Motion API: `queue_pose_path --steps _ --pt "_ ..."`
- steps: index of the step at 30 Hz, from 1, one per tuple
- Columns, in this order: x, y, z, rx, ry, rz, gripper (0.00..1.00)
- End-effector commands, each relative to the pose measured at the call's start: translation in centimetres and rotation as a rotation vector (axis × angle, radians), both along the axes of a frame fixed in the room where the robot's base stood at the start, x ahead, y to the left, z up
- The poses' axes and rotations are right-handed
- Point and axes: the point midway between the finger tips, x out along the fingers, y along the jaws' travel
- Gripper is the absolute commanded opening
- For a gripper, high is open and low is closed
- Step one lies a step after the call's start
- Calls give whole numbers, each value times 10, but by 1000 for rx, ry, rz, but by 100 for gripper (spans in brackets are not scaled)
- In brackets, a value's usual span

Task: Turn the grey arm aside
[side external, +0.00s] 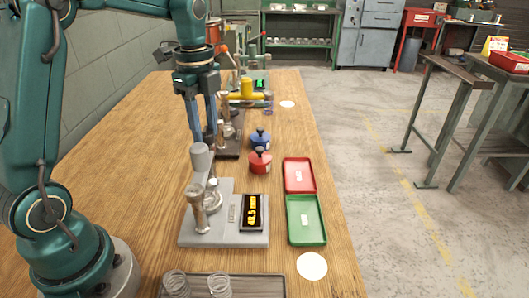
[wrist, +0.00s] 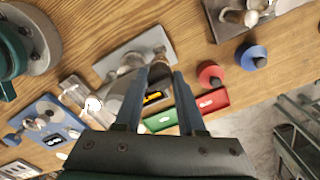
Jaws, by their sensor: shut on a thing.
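The grey arm (side external: 200,160) is part of a bench device on a light grey base plate (side external: 225,236), with a thick round grey end standing up. A metal post (side external: 197,212) and a round metal part stand on the same plate. A dark display (side external: 252,212) with orange digits is at its right. My gripper (side external: 204,140) points down from above, with its blue fingers close together at the top of the grey arm. It is shut on the grey arm; the exact contact is partly hidden. In the wrist view the fingers (wrist: 162,72) reach over the device.
A red tray (side external: 299,175) and green tray (side external: 306,220) lie to the right near the table edge. Red (side external: 260,162) and blue (side external: 260,140) knobbed pots stand behind the plate. Springs (side external: 218,286) lie in front. Another device on a dark base (side external: 228,150) is behind.

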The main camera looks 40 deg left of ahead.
Motion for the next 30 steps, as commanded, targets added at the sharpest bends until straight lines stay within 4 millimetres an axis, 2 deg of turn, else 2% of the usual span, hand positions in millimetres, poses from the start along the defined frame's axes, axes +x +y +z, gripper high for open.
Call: queue_pose_path --steps 23,30 --pt "0 0 1 0 0 2 0" --pt "0 0 1 0 0 55 0"
